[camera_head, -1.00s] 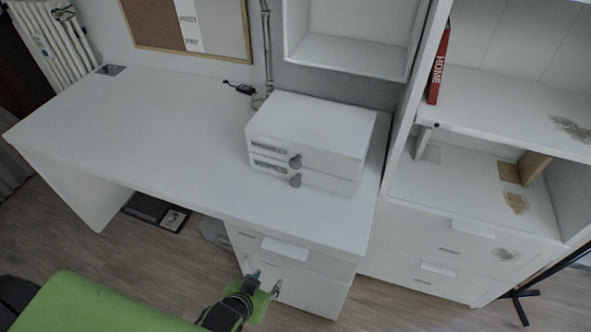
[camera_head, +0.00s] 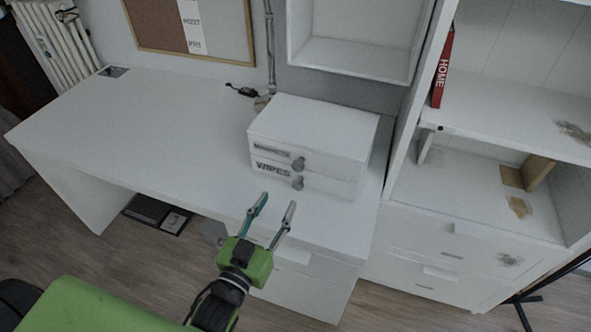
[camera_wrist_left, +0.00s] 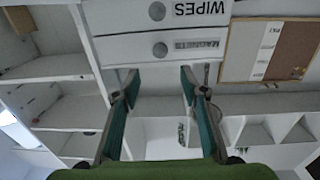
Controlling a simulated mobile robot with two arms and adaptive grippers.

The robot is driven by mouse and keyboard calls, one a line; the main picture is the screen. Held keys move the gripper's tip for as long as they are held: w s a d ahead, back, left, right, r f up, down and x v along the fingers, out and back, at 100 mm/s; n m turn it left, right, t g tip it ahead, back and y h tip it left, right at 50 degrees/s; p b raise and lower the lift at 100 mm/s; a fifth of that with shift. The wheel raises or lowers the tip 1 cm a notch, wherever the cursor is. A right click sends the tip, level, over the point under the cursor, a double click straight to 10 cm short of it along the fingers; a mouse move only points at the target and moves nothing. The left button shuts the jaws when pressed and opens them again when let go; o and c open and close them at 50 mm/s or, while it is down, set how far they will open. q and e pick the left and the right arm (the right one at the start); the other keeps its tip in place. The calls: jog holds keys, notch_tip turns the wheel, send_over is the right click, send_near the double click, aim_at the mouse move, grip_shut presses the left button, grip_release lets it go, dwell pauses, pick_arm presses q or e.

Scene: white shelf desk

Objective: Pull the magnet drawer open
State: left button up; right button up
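A white two-drawer box (camera_head: 315,128) stands on the desk. Its upper drawer, the magnet drawer (camera_head: 272,152), is shut and has a round grey knob (camera_head: 298,164). The lower drawer, labelled WIPES (camera_head: 272,171), is also shut and has its own knob (camera_head: 297,184). My left gripper (camera_head: 278,200) is open and empty, in front of and below the box, fingers pointing towards it. The left wrist view is upside down; there the magnet drawer knob (camera_wrist_left: 160,49) lies just beyond and between the open fingertips (camera_wrist_left: 160,72), apart from them. My right gripper is not in view.
A shelf unit (camera_head: 480,190) stands close on the right. A wall cubby (camera_head: 350,55) hangs behind the box. The desk's front edge and lower drawers lie under my left arm.

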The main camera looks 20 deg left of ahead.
aim_at(297, 169)
pick_arm(q)
jog(key=w, duration=0.8)
jog(key=w+d+p, duration=0.1)
jog(key=w, duration=0.3)
jog(key=shift+w, duration=0.2)
